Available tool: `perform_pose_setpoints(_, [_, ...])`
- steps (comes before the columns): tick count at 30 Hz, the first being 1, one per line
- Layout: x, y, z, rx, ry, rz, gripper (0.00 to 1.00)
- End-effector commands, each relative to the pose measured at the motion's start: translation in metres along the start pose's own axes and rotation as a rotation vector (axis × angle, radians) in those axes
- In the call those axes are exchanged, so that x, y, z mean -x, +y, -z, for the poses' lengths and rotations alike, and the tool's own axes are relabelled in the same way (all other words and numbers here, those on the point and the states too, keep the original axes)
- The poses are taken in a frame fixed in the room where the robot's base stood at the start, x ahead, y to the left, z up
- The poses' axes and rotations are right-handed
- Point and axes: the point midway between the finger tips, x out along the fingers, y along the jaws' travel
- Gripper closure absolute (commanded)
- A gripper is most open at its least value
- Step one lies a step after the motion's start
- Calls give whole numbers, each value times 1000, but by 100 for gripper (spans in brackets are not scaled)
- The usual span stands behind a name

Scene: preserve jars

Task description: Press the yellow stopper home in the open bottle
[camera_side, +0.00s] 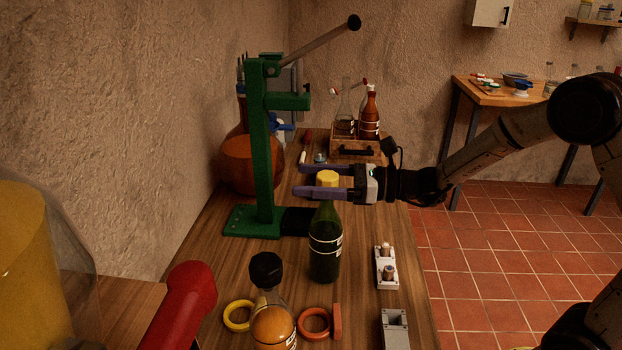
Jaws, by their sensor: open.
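The yellow stopper (327,178) sits over the mouth of the green bottle (325,245). The bottle stands upright on the wooden table and has white-edged label bands. How deep the stopper sits in the neck cannot be told, as a finger crosses in front of the joint. My gripper (320,181) is open and comes in level from the right. Its two purple fingers reach left at stopper height, one on the far side and one on the near side of the stopper. Contact between fingers and stopper cannot be made out.
A green lever press (262,150) stands close left of the bottle. In front are a black-capped bottle (272,318), a yellow ring (237,316) and an orange ring (314,323). Grey fixtures (386,268) are at the right edge. Behind stands a wooden crate (358,148) with bottles.

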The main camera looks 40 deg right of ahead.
Motion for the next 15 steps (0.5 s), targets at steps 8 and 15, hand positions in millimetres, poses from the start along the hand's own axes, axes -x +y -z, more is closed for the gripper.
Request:
perform_pose_setpoints(8, [9,-1,-1,1,-1,2,14])
perform_pose_setpoints(15, [54,-2,-1,1,0,7,14])
